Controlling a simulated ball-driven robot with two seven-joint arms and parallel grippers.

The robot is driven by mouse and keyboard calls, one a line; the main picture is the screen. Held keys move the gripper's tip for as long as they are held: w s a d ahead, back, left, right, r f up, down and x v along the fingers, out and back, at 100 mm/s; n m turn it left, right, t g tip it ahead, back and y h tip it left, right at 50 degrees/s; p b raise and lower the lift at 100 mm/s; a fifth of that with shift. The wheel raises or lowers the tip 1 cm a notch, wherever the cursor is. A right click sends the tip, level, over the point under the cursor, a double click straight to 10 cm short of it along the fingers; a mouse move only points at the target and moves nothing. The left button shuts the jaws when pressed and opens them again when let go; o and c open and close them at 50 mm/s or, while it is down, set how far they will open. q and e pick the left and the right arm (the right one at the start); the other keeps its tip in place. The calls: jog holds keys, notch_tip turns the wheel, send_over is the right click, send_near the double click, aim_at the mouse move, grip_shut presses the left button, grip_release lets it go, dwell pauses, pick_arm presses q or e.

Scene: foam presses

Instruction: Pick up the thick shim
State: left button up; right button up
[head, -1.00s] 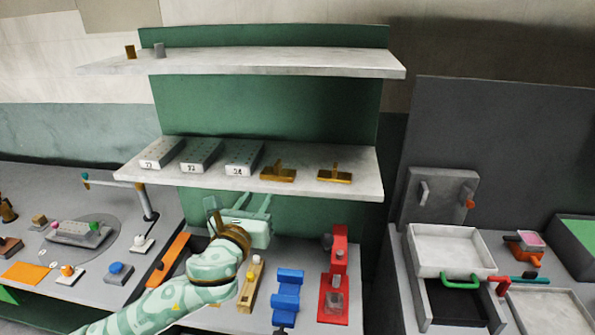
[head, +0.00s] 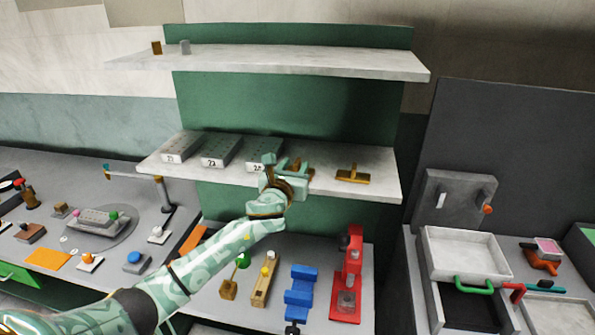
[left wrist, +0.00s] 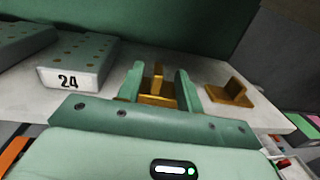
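Two brass-coloured shims with upright fins lie on the middle shelf (head: 360,192). The left shim (head: 298,171), which looks the bulkier, is at my left gripper (head: 288,166) and partly hidden by it in the head view. In the left wrist view, this shim (left wrist: 158,90) lies between the two green fingers of my left gripper (left wrist: 160,78). The fingers are apart, with a gap on both sides of the fin. The right shim (head: 352,174) stands clear of the gripper; it also shows in the left wrist view (left wrist: 231,94). My right gripper is out of view.
Grey numbered blocks, including block 24 (left wrist: 78,66), lie left of the gripper on the same shelf. An upper shelf (head: 300,62) runs above. Blue (head: 301,290) and red (head: 349,280) devices stand on the bench below. The shelf between the shims is clear.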

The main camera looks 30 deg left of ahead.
pick_arm(q)
jog(key=shift+w+a, duration=0.15)
jog(key=shift+w, duration=0.75)
jog(key=shift+s+a, duration=0.1)
jog(key=c, duration=0.3)
grip_shut()
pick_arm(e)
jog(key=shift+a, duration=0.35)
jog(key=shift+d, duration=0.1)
